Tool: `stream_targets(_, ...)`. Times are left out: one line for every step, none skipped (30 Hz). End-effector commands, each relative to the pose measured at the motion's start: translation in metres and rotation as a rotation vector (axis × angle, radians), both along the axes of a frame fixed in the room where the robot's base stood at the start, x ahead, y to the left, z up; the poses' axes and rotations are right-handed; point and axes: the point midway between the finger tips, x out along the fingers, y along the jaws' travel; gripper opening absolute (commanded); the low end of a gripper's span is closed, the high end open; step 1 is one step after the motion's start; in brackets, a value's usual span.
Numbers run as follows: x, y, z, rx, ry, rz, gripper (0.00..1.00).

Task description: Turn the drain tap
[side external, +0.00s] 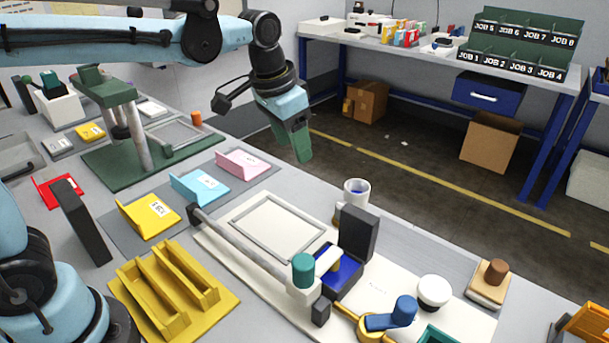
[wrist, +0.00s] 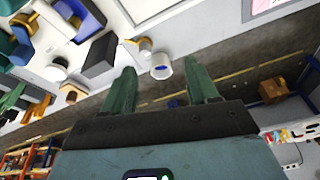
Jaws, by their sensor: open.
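A blue lever handle with a round knob (side external: 399,314) sits on an orange-yellow fitting (side external: 352,322) at the front of the cream plotter board (side external: 215,243). I take this for the drain tap, though no label on it can be read. The blue handle also shows near the left edge in the wrist view (wrist: 20,54). My gripper (side external: 303,155) is open and empty, high above the far edge of the bench and well away from the tap. In the wrist view its two green fingers (wrist: 160,78) stand apart, with a white mug (wrist: 161,67) visible beyond them.
A tall dark block (side external: 357,234) and a teal-topped post (side external: 303,268) stand behind and left of the tap. A white round knob (side external: 433,291) and a brown-knobbed block (side external: 490,280) are to its right. A teal tray (side external: 445,335) lies close in front.

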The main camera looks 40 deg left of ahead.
Motion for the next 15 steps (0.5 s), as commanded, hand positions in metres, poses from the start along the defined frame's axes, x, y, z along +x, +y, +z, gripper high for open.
stream_targets(0.012, -0.007, -0.002, 0.006, 0.024, -0.022, 0.59)
stream_targets(0.018, -0.010, -0.003, 0.010, 0.040, -0.035, 0.59)
stream_targets(0.025, -0.015, -0.005, 0.015, 0.060, -0.052, 0.59)
stream_targets(0.031, -0.019, -0.008, 0.019, 0.076, -0.064, 0.59)
stream_targets(0.036, -0.022, -0.010, 0.023, 0.091, -0.078, 0.59)
stream_targets(0.043, -0.027, -0.013, 0.028, 0.112, -0.095, 0.59)
stream_targets(0.048, -0.031, -0.016, 0.032, 0.128, -0.107, 0.59)
stream_targets(0.053, -0.035, -0.019, 0.035, 0.143, -0.119, 0.59)
stream_targets(0.058, -0.039, -0.024, 0.041, 0.163, -0.136, 0.59)
stream_targets(0.062, -0.043, -0.027, 0.044, 0.175, -0.148, 0.59)
stream_targets(0.066, -0.046, -0.030, 0.047, 0.189, -0.158, 0.59)
stream_targets(0.070, -0.050, -0.035, 0.051, 0.204, -0.170, 0.59)
stream_targets(0.072, -0.052, -0.038, 0.054, 0.216, -0.179, 0.59)
stream_targets(0.074, -0.055, -0.040, 0.056, 0.226, -0.188, 0.59)
stream_targets(0.077, -0.058, -0.043, 0.059, 0.236, -0.198, 0.59)
